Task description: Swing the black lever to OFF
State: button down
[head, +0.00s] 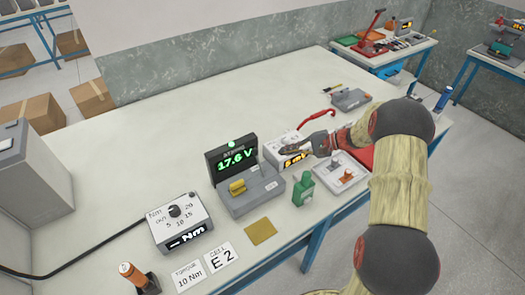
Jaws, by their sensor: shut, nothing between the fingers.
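My gripper (290,150) is shut and empty. It reaches in from the right, with its fingertips over or against the white box (283,138) with an amber display (295,160). I cannot tell whether the fingers touch the box. I cannot make out a black lever; it may be hidden behind my gripper or too small to see.
Left of the white box stands a tester (250,190) reading 17.6 V. A green bottle (303,190) and a white tray (340,182) stand in front. A grey box (350,100) with a red handle is behind. The table's back left is clear.

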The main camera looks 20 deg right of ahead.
aim_at(259, 163)
jog(key=shift+a, duration=0.1)
jog(key=b+x, duration=0.1)
jog(key=x, duration=0.9)
jog(key=shift+b, duration=0.4)
jog(key=shift+s+r+n+t+b, duration=0.1)
jog(key=shift+s+n+t+b, duration=0.25)
jog(key=shift+b, duration=0.85)
jog(key=shift+s+d+t+y+b, duration=0.25)
jog(key=shift+y+b, duration=0.15)
jog(key=shift+b, duration=0.4)
jog(key=shift+s+d+r+n+t+y+b, duration=0.1)
jog(key=shift+s+r+n+t+y+b, duration=0.3)
jog(key=shift+b, duration=0.3)
jog(key=shift+s+d+r, duration=0.2)
jog(key=shift+s+r, duration=0.15)
jog(key=shift+s, duration=0.35)
jog(key=shift+s+d, duration=0.1)
jog(key=shift+d, duration=0.1)
